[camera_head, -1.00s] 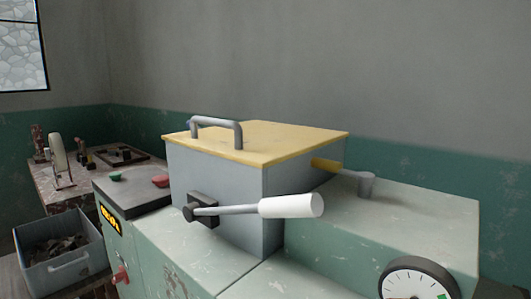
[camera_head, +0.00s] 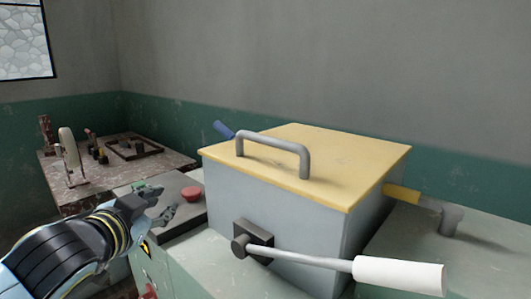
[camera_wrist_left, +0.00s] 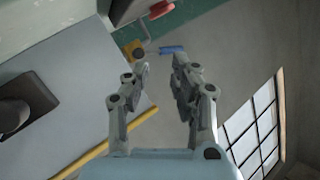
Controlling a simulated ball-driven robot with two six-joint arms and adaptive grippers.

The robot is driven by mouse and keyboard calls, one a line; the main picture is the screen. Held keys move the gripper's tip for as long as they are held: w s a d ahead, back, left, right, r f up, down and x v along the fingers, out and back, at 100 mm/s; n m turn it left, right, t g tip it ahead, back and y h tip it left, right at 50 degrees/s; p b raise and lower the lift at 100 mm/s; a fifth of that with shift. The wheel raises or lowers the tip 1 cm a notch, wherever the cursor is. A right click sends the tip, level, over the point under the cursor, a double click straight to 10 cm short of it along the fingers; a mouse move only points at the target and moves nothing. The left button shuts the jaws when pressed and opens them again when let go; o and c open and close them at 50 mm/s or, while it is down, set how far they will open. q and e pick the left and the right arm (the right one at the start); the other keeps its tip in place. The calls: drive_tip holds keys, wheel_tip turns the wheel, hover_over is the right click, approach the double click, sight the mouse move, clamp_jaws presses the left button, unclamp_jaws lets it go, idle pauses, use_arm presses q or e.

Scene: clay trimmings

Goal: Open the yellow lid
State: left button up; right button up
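The yellow lid (camera_head: 350,160) lies flat and closed on a grey box (camera_head: 335,235), with a grey bar handle (camera_head: 275,143) standing on its top near the left edge. My left gripper (camera_head: 166,206) is to the left of the box, apart from the lid and handle. In the left wrist view, the two fingers of this gripper (camera_wrist_left: 160,66) are spread with nothing between them. A yellow strip, likely the lid's edge (camera_wrist_left: 105,143), runs beside the grey box side there. My right gripper is not in view.
A lever with a white grip (camera_head: 398,275) sticks out from the box front. A blue-ended handle (camera_head: 223,129) shows behind the lid's left corner. A red button (camera_head: 192,194) is on a dark panel near my left gripper. A bench with tools (camera_head: 115,170) stands behind left.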

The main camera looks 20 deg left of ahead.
sight(260, 139)
use_arm(q)
drive_tip(key=w+d+r+m+t+h, duration=0.2)
drive_tip(key=w+d+r+m+h, duration=0.15)
drive_tip(key=r+m+h, duration=0.4)
drive_tip(key=w+d+r+m+t+h, duration=0.2)
drive_tip(key=w+d+r+m+h, duration=0.15)
drive_tip(key=r+m+h, duration=0.45)
drive_tip(key=d+f+m+g+h, duration=0.1)
drive_tip(key=d+m+g, duration=0.2)
drive_tip(key=g, duration=0.1)
drive_tip(key=d+f+m+g+p, duration=0.1)
drive_tip(key=d+m+g, duration=0.3)
drive_tip(key=s+d+f+m+g+h+p, duration=0.1)
drive_tip(key=d+m+g, duration=0.3)
drive_tip(key=g, duration=0.1)
drive_tip(key=shift+d+h, duration=0.25)
drive_tip(key=shift+h, duration=0.1)
drive_tip(key=shift+w+d+f, duration=0.1)
drive_tip(key=shift+d+f, duration=0.05)
drive_tip(key=shift+d, duration=0.05)
clamp_jaws()
